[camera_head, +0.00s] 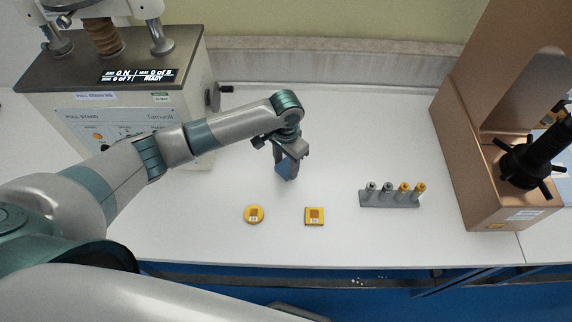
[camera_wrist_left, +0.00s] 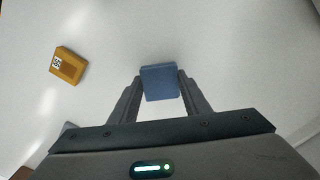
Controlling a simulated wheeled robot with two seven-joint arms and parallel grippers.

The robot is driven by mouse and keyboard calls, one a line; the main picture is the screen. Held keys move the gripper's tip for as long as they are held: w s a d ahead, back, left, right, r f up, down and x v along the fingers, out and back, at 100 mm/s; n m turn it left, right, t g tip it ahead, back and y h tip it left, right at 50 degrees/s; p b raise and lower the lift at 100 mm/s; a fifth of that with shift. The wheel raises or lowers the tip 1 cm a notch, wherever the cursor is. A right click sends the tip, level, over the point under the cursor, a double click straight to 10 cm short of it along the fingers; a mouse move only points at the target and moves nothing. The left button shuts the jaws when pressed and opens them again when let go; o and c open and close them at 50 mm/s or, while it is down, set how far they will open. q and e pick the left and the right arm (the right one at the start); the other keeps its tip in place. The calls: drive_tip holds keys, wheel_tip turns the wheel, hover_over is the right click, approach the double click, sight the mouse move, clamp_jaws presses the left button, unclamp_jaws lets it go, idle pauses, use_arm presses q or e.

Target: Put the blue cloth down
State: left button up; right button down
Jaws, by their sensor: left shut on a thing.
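The blue cloth (camera_head: 285,168) is a small folded blue block over the white table, left of the middle of the head view. My left gripper (camera_head: 289,156) is shut on it, with the cloth hanging below the fingers. In the left wrist view the cloth (camera_wrist_left: 160,82) sits between the two fingertips (camera_wrist_left: 160,90). I cannot tell whether its lower edge touches the table. My right gripper is not in view.
A grey rack (camera_head: 390,200) with several pegs stands to the right. A pull stand (camera_head: 120,100) is at left, a brown tester (camera_head: 480,180) at right.

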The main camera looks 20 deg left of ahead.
sight(286, 167)
use_arm(q)
drive_tip(key=shift+f, duration=0.65)
drive_tip(key=shift+f, duration=0.1)
drive_tip(key=o, duration=0.9)
drive_tip(key=shift+o, duration=0.2)
wheel_tip(286, 167, up, 12)
drive_tip(key=b, duration=0.2)
idle(0.3)
